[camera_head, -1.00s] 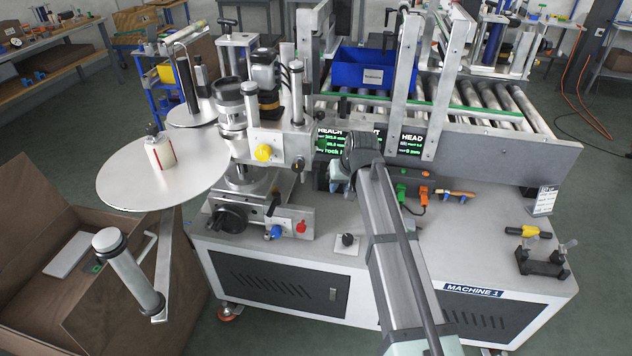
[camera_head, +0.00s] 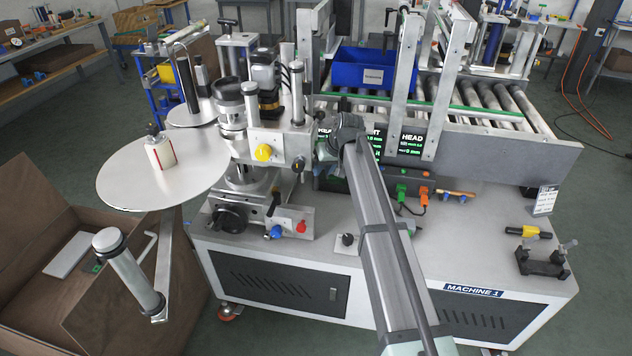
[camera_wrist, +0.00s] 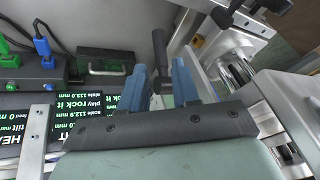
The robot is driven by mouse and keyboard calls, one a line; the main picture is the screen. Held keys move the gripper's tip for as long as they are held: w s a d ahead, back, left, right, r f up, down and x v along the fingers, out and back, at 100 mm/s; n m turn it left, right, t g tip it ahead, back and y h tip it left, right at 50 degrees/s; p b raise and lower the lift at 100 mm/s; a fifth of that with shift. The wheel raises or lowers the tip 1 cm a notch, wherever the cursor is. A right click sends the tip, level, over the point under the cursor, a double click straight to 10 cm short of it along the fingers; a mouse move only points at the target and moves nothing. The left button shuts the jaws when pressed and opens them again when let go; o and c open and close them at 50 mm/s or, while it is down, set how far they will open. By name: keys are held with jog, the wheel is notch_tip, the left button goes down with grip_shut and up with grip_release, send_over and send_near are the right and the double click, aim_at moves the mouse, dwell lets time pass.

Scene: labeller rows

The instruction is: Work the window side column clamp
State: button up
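In the wrist view, my gripper (camera_wrist: 158,88) has its two blue fingers apart. A black clamp lever (camera_wrist: 160,45) lies between them, with a gap on both sides. Its lower end is near the fingertips; I cannot tell if anything touches. A second black handle (camera_wrist: 232,14) is at the top right. In the head view, my wrist covers the fingers and the lever, beside the labeller's column block (camera_head: 278,140). I cannot tell which of the handles is the window side clamp.
Text screens (camera_wrist: 100,112) and a socket box with blue and green plugs (camera_wrist: 45,62) lie left in the wrist view.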

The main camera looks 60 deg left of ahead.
aim_at(316, 181)
jog(key=x, duration=0.8)
jog(key=shift+a, duration=0.1)
jog(key=shift+c, duration=0.5)
grip_shut()
